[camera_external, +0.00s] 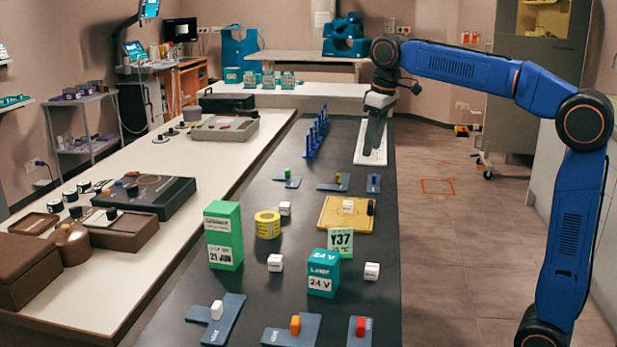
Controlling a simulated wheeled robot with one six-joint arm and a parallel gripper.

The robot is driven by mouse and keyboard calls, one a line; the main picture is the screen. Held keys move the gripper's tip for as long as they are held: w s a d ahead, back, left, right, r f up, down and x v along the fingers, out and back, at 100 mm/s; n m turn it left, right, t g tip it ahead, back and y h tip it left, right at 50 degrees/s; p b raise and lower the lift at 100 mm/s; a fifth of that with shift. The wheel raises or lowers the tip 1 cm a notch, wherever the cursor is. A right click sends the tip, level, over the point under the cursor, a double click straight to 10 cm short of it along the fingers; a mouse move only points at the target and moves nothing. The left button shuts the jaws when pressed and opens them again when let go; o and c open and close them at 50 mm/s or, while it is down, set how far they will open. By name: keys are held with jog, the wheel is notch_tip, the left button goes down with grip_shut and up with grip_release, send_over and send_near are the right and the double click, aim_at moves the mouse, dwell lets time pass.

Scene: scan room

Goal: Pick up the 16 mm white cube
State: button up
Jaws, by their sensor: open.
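My gripper (374,145) points down at the far end of the table, over or in front of a white plate, away from these cubes. It is open, with nothing visible in it.
A green box (223,236), teal box (322,273), yellow roll (267,225) and Y37 card (340,243) stand among the cubes. Blue-grey holders with coloured blocks lie at the front and middle. A blue rack (316,133) stands at the far left of the dark table.

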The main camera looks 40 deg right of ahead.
jog(key=w+a+r+n+g, duration=0.1)
jog(key=w+a+n, duration=0.1)
jog(key=w+a, duration=0.8)
jog(key=n, duration=0.1)
send_over(285, 204)
jog(key=shift+g+h, duration=0.3)
jog(key=shift+g, duration=0.1)
jog(key=f, duration=1.3)
jog(key=shift+w+d+f, duration=0.15)
jog(key=shift+d+f, duration=0.1)
jog(key=shift+f, duration=0.1)
jog(key=f, duration=0.3)
jog(key=shift+a+f, duration=0.3)
jog(key=shift+f, duration=0.8)
jog(key=c, duration=1.1)
